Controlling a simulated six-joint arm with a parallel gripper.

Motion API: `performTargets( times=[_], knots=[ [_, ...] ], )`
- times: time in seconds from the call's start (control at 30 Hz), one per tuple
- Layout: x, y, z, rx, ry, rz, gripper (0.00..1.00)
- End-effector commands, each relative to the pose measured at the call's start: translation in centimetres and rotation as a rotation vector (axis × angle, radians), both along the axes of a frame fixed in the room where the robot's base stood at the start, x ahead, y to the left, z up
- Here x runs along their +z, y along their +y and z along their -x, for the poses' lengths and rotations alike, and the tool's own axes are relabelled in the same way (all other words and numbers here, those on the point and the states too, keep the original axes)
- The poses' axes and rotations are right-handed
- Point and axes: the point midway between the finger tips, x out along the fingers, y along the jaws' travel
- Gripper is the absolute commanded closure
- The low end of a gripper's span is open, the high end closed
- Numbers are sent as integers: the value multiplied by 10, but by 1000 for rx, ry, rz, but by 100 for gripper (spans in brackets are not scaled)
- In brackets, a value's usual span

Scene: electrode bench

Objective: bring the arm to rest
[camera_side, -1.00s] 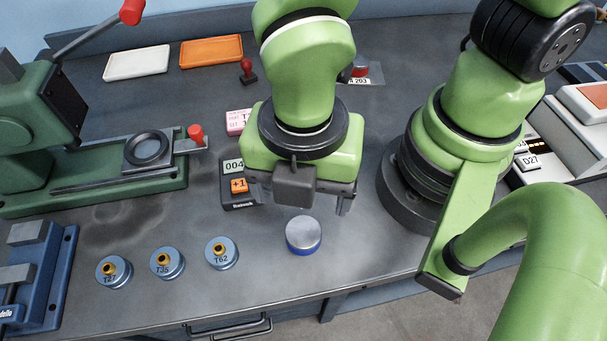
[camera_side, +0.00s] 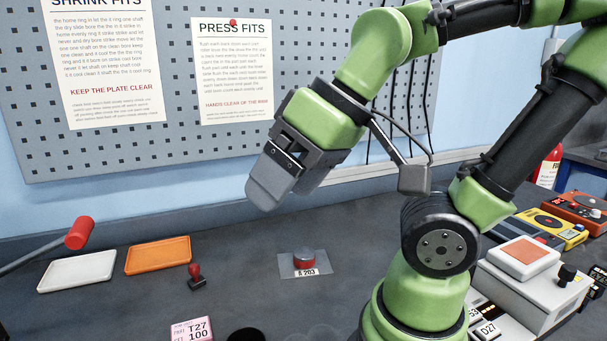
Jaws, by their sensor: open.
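My gripper (camera_side: 276,190) hangs in the air left of my arm's column, in front of the pegboard wall and above the back of the bench. It points down and to the left. Its jaws are open, and I see nothing between them; the near grey finger hides part of the far one. My arm is bent high, with the wrist raised well clear of the bench top.
A red, silver-topped piece (camera_side: 304,260) sits on a card on the bench (camera_side: 250,292). A white tray (camera_side: 77,271), an orange tray (camera_side: 158,255) and a red-handled stamp (camera_side: 196,277) lie left. A control box (camera_side: 530,265) stands right. The pegboard (camera_side: 232,150) is behind.

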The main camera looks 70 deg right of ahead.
Motion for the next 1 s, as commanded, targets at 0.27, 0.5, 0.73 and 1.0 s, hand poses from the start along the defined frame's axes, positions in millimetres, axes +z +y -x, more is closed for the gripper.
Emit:
performTargets(
  times=[0.27, 0.5, 0.73, 1.0],
  knots=[
    [12, -13, 13, -220, -44, -110, 22],
    [12, -13, 13, -216, -43, -107, 22],
    [12, -13, 13, -216, -43, -107, 22],
    [12, -13, 13, -216, -43, -107, 22]
  ],
)
